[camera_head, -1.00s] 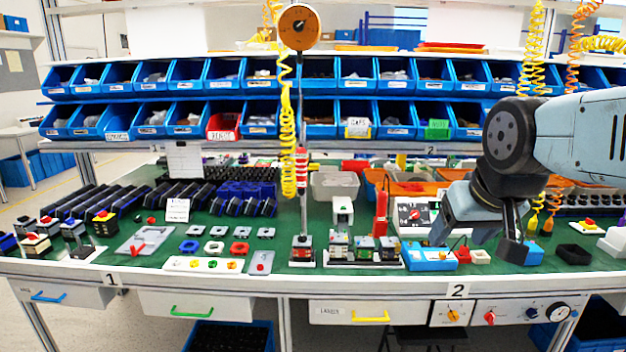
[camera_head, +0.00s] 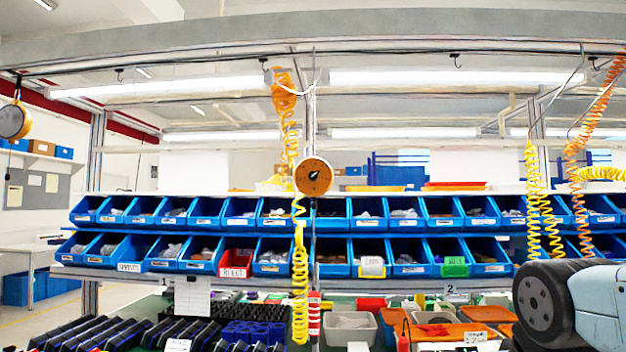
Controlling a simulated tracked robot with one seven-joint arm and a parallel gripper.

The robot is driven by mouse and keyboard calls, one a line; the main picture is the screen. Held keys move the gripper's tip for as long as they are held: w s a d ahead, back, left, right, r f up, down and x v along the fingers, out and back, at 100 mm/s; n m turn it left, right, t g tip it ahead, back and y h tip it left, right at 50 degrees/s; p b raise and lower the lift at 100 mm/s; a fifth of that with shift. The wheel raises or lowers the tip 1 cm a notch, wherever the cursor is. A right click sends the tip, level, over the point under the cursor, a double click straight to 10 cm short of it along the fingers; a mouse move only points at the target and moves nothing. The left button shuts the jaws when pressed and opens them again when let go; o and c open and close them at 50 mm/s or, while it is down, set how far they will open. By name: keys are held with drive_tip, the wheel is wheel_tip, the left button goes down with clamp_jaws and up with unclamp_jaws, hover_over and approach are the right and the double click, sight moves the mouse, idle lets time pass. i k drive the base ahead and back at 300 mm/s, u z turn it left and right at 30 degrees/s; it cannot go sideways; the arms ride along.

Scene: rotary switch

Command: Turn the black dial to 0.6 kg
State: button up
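A round orange-brown balancer (camera_head: 313,177) hangs above the bins near the middle, on an orange coiled cable's side. A small black dial (camera_head: 314,177) sits at its centre; its markings are too small to read. My arm shows only at the lower right, well right of and below the middle balancer. My gripper is below the picture and not seen.
Two rows of blue bins (camera_head: 368,214) stand behind the bench. A yellow coiled hose (camera_head: 300,270) hangs just below left of the middle balancer; more coiled hoses (camera_head: 533,190) hang at the right. A red-and-white tool (camera_head: 314,316) hangs below. A beam runs overhead.

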sight(312, 175)
drive_tip(key=u, duration=1.15)
drive_tip(key=i, duration=0.4)
drive_tip(key=z, duration=1.15)
